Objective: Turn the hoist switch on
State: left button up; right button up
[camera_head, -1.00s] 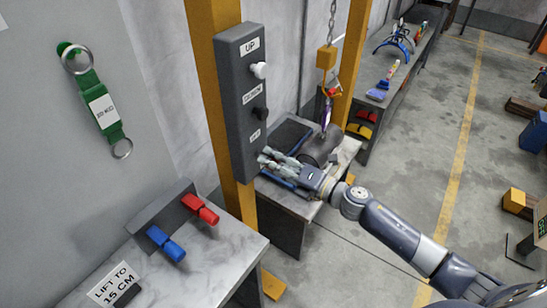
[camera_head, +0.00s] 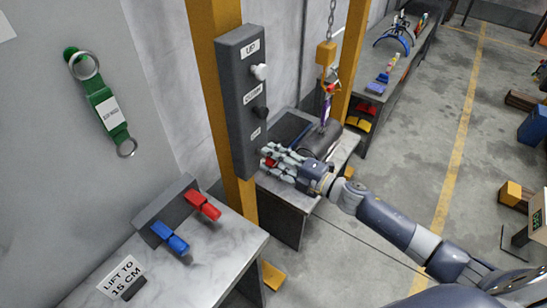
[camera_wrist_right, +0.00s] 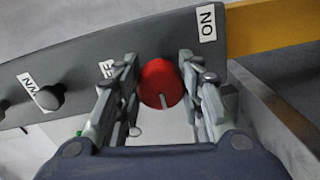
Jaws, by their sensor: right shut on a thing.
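The hoist switch (camera_wrist_right: 161,83) is a round red knob with a pale mark, at the end of the grey control box (camera_head: 243,100). In the wrist view it sits between the OFF label (camera_wrist_right: 106,69), partly hidden by a finger, and the ON label (camera_wrist_right: 207,22). The mark points toward my palm. My right gripper (camera_head: 271,162) reaches in from the right, its fingers on both sides of the knob and shut on it. In the head view only a little red shows between the fingers. My left gripper is out of view.
A white UP button (camera_head: 259,71) and black DOWN button (camera_head: 260,113) sit higher on the box. A yellow post (camera_head: 208,50) stands behind it. The hoist hook (camera_head: 327,92) hangs over a dark barrel (camera_head: 321,140). Blue (camera_head: 170,238) and red (camera_head: 203,206) handles are at lower left.

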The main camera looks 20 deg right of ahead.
dwell(0.4)
jog(key=o, duration=1.1)
jog(key=shift+d, duration=0.1)
jog(key=v, duration=1.2)
